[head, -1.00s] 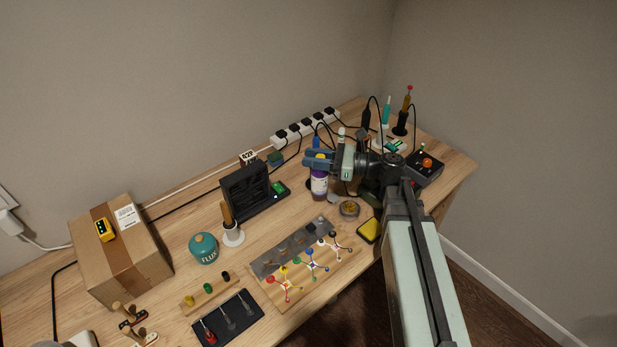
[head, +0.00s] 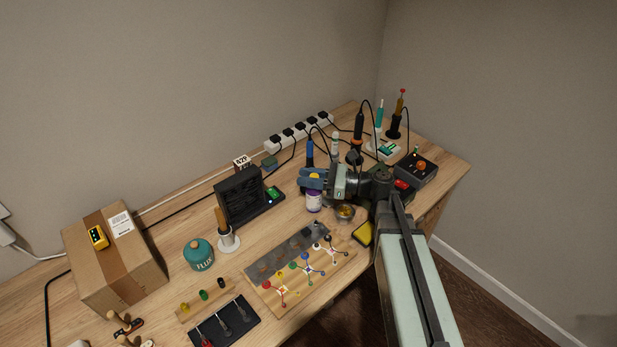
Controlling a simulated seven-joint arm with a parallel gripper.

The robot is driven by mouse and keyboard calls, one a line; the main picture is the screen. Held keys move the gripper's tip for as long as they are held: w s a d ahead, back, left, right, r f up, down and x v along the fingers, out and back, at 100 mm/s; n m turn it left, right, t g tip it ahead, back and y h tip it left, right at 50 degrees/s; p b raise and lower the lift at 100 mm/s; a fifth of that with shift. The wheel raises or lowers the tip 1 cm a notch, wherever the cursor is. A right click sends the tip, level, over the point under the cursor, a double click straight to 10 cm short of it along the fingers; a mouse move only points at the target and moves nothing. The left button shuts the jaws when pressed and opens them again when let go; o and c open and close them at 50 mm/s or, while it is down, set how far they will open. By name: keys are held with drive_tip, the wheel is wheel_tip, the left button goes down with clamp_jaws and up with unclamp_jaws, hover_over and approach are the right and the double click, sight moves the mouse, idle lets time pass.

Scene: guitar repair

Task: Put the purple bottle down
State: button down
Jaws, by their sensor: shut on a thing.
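The purple bottle (head: 313,203) has a white label and stands upright at the middle right of the workbench (head: 296,218), between the black fan unit and the small round dish. My gripper (head: 313,180) is shut on the upper part of the bottle, with its blue fingers around the top, where a bit of yellow shows. The gripper hides the bottle's top. The bottle's base looks to be at or very near the table top; I cannot tell if it touches.
A small round dish (head: 345,212) is close on the right. A black fan unit (head: 240,196) with a green board stands to the left. A wooden board with coloured pieces (head: 297,272) lies in front. Soldering tools (head: 357,130) and a power strip (head: 300,133) are behind.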

drive_tip(key=c, duration=1.3)
unclamp_jaws()
drive_tip(key=shift+f, duration=0.1)
drive_tip(key=o, duration=0.4)
drive_tip(key=shift+o, duration=0.4)
drive_tip(key=d, duration=0.4)
drive_tip(key=s+d, duration=0.1)
drive_tip(key=d, duration=0.7)
drive_tip(key=shift+s, duration=0.15)
